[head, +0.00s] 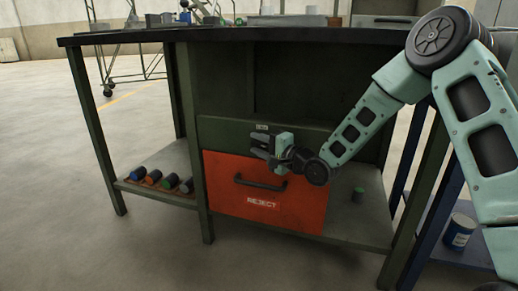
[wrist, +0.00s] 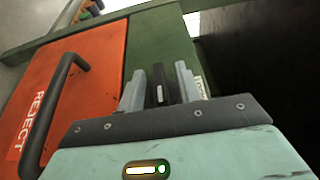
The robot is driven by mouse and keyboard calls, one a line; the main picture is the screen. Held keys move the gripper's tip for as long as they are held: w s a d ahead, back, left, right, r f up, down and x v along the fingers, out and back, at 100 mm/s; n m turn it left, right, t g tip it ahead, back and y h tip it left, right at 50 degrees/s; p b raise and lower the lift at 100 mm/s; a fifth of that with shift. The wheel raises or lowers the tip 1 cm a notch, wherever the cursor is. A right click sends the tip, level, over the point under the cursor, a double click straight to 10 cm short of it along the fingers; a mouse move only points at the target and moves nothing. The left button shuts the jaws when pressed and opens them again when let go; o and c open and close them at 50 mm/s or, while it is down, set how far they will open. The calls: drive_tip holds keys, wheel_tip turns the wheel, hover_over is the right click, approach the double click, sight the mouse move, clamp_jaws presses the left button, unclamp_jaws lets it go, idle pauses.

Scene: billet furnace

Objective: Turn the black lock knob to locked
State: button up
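The black lock knob (wrist: 158,84) with a white mark shows in the wrist view, against the green panel (wrist: 165,42) beside the orange REJECT drawer front (wrist: 98,60). My gripper (wrist: 160,90) has one pale finger on each side of the knob, with a narrow gap on both sides, so it looks open around it. A small white label (wrist: 203,86) with lettering is partly hidden behind the right finger. In the head view my gripper (head: 262,149) is at the green strip above the drawer (head: 265,190) and hides the knob.
The drawer's black bar handle (head: 260,183) sticks out just below my gripper. The dark bench top (head: 240,37) overhangs above. Several coloured cylinders (head: 153,177) lie on the left shelf.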

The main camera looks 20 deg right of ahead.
clamp_jaws()
